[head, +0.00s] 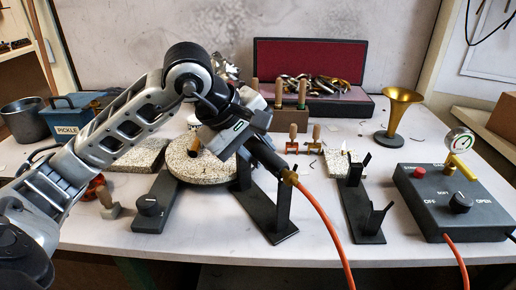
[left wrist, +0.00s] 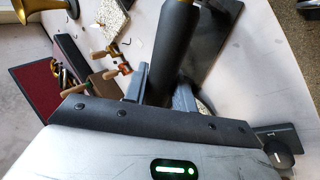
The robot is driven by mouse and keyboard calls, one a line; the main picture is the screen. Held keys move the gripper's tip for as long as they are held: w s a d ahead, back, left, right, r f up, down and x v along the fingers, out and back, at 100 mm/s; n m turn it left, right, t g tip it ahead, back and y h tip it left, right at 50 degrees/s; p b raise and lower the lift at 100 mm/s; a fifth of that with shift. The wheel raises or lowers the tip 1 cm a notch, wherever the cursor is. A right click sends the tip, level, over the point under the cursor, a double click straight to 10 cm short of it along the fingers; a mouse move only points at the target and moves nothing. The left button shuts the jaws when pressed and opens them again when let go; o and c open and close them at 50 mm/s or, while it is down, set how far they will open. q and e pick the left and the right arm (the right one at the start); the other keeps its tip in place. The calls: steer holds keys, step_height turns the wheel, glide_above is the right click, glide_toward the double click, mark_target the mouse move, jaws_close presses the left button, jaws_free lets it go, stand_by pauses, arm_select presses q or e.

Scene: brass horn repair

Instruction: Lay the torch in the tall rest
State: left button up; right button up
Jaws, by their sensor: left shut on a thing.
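My left gripper (head: 250,138) is shut on the torch (head: 266,157), a dark cylinder with a brass end and an orange hose trailing toward the front. In the left wrist view the torch (left wrist: 173,50) runs between the two grey fingers (left wrist: 160,92). The torch is at a tilt over a black rest with tall uprights (head: 267,215), its brass end close to the front upright. I cannot tell whether they touch. A second, lower black rest (head: 362,212) stands empty to the right. My right gripper is not in view.
A round speckled turntable (head: 185,168) with a black knob box (head: 150,208) is left of the rest. A control box (head: 452,203) with gauge stands right, a brass horn bell (head: 398,105) behind it. Stamps in a block (head: 283,120) and a red-lined case (head: 310,60) are behind.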

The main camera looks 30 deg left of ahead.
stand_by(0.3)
arm_select(q)
steer(key=o, duration=1.5)
steer(key=shift+o, duration=0.2)
